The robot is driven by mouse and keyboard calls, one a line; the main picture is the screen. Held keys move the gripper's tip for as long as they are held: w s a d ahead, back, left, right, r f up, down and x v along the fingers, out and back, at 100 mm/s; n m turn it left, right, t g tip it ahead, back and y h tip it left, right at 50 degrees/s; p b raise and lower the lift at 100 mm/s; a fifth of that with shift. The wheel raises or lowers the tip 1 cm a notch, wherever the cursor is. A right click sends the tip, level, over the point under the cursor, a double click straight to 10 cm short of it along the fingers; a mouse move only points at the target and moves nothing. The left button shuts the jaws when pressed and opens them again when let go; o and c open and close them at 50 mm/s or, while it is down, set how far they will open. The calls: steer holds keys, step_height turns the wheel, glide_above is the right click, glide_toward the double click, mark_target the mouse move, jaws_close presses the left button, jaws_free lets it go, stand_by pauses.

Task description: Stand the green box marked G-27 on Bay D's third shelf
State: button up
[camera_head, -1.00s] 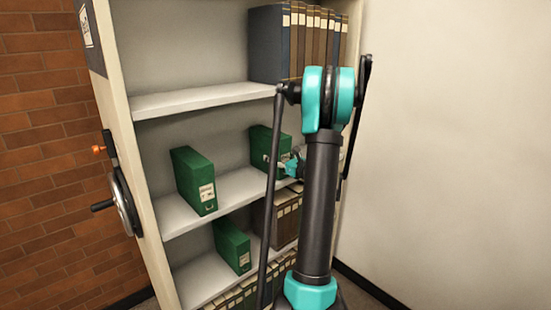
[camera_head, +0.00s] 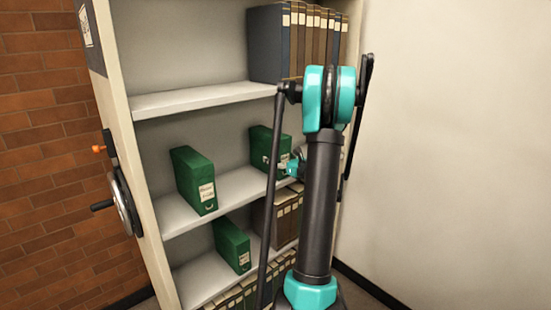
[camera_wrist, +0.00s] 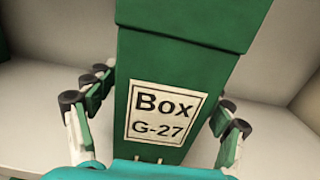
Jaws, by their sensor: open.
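The green box marked G-27 (camera_wrist: 165,108) fills the middle of the wrist view, with its label facing me. In the head view it appears to be the green box (camera_head: 261,142) standing upright on the middle visible shelf (camera_head: 190,218), partly hidden by my arm. My gripper (camera_wrist: 155,112) is open, with one finger on each side of the box's lower part. Gaps show between the fingers and the box. In the head view my gripper (camera_head: 287,168) is at the box's front, mostly hidden behind my arm.
Another green box (camera_head: 194,180) stands left on the same shelf, with bare shelf between. A third green box (camera_head: 232,245) and brown volumes (camera_head: 287,217) are below. Dark and brown volumes (camera_head: 297,42) stand on the shelf above. A handwheel (camera_head: 123,203) juts from the left side panel.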

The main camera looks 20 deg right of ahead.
mark_target(288, 139)
steer(key=v, duration=1.1)
steer(key=shift+s+r, duration=0.1)
steer(key=shift+s, duration=0.05)
steer(key=r+m+t+h, duration=0.1)
steer(key=r+m, duration=0.1)
steer(key=m, duration=0.1)
steer(key=w+r+m+t+h, duration=0.1)
steer(key=r+m+h, duration=0.1)
steer(key=r+m, duration=0.1)
steer(key=r+m+t+h, duration=0.1)
steer(key=r+m+h, duration=0.1)
steer(key=r+m, duration=0.1)
steer(key=shift+w+a+r+m, duration=0.2)
steer(key=shift+w+a+m, duration=0.1)
steer(key=shift+w+m, duration=0.15)
steer(key=s+a+f+m+g, duration=0.8)
steer(key=s+a+f+m, duration=0.3)
steer(key=s+m, duration=0.3)
steer(key=s+a+f+m+g+h, duration=0.1)
steer(key=s+a+f+m+g, duration=0.6)
steer(key=s+a+f+m, duration=0.4)
steer(key=s+f+m, duration=0.1)
steer(key=s+m, duration=0.2)
steer(key=m, duration=0.2)
steer(key=shift+a+f+g, duration=0.25)
steer(key=shift+f+g, duration=0.15)
